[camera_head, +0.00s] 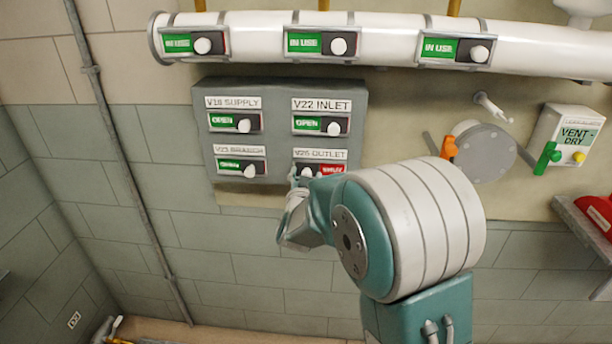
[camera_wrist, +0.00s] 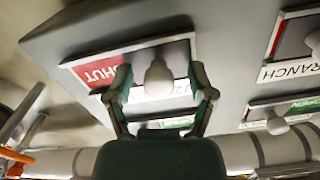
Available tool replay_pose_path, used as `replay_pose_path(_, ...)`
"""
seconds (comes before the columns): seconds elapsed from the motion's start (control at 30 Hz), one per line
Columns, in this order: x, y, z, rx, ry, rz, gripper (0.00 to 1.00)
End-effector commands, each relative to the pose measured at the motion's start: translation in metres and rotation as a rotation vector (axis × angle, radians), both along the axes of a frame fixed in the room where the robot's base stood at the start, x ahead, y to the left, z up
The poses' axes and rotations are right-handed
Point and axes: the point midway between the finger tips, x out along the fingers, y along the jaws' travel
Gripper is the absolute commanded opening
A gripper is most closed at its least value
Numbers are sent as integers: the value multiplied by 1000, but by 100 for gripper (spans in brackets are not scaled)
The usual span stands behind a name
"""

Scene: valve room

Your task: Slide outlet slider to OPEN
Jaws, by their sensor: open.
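The outlet slider (camera_wrist: 159,76) is a pale round knob on a framed plate whose red SHUT field (camera_wrist: 98,72) shows beside it in the wrist view. In the head view the V25 OUTLET plate (camera_head: 333,169) is at the lower right of the grey panel, with SHUT showing at its right and its left part partly covered by my gripper (camera_head: 296,178). In the wrist view my gripper (camera_wrist: 161,72) is open, one finger on each side of the knob. I cannot tell whether either finger touches it.
The grey panel (camera_head: 279,98) also holds the V18 SUPPLY (camera_head: 234,122), V22 INLET (camera_head: 321,123) and V21 BRANCH (camera_head: 240,167) sliders, all showing green. A white pipe (camera_head: 381,42) with IN USE tags runs above. A VENT-DRY box (camera_head: 574,140) is at the right.

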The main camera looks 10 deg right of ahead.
Motion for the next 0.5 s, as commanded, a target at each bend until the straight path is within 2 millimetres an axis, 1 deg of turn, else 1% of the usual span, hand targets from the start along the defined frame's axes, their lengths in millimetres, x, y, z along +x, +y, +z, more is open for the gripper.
replay_pose_path(0.03, 0, 0, 0, 0, 0, 0, 62)
replay_pose_path(0.07, 0, 0, 0, 0, 0, 0, 49)
replay_pose_path(0.1, 0, 0, 0, 0, 0, 0, 31)
replay_pose_path(0.17, 0, 0, 0, 0, 0, 0, 4)
replay_pose_path(0.2, 0, 0, 0, 0, 0, 0, 0)
replay_pose_path(0.4, 0, 0, 0, 0, -1, 1, 0)
replay_pose_path(0.5, -2, -7, 1, 0, -2, -2, 0)
